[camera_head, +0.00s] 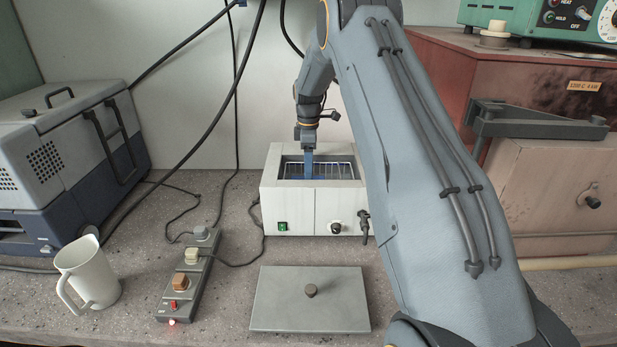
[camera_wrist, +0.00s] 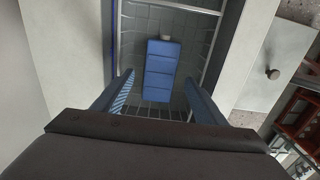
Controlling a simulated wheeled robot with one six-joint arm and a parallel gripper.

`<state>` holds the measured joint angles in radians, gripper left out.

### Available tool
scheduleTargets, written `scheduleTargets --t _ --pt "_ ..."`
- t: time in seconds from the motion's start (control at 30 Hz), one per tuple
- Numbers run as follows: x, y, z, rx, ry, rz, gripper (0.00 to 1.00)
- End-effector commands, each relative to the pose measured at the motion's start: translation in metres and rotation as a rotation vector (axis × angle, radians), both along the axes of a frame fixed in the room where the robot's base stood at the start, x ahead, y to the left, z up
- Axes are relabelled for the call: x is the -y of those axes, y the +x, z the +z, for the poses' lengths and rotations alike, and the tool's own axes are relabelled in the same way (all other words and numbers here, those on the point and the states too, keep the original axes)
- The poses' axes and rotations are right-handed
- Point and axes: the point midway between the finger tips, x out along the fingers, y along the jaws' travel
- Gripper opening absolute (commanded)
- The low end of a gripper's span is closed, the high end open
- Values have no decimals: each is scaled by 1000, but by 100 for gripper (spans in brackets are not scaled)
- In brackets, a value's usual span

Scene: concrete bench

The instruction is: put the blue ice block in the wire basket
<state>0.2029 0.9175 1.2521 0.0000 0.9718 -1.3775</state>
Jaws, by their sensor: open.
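The blue ice block (camera_wrist: 161,72) lies inside the wire basket (camera_wrist: 128,22) in the wrist view, with grid wires around it. The basket (camera_head: 338,170) sits in the opening of a white box-shaped bath in the head view. My gripper (camera_head: 308,172) points down into the left part of that opening. In the wrist view its two blue fingers stand apart on either side of the block's near end, with gaps between them and the block. In the head view, the block is mostly hidden by the bath wall and the gripper.
The white bath (camera_head: 298,208) has a green switch and a tap in front. Its grey lid (camera_head: 277,298) lies on the bench before it. A control strip (camera_head: 190,275) and white jug (camera_head: 88,273) stand left, with cables behind. A reddish furnace (camera_head: 545,150) stands right.

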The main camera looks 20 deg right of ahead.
Motion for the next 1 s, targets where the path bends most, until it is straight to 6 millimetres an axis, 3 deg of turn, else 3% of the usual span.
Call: scheduleTargets --t 0.3,0.63,0.77,0.87,1.0 --pt "0 1 63 3 -1 0 65" --pt "-6 -8 88 2 -1 -33 65" --pt "-27 -34 88 8 -1 -143 65" --pt "-50 -70 86 17 0 -279 65" --pt "-81 -131 80 34 4 -489 65"
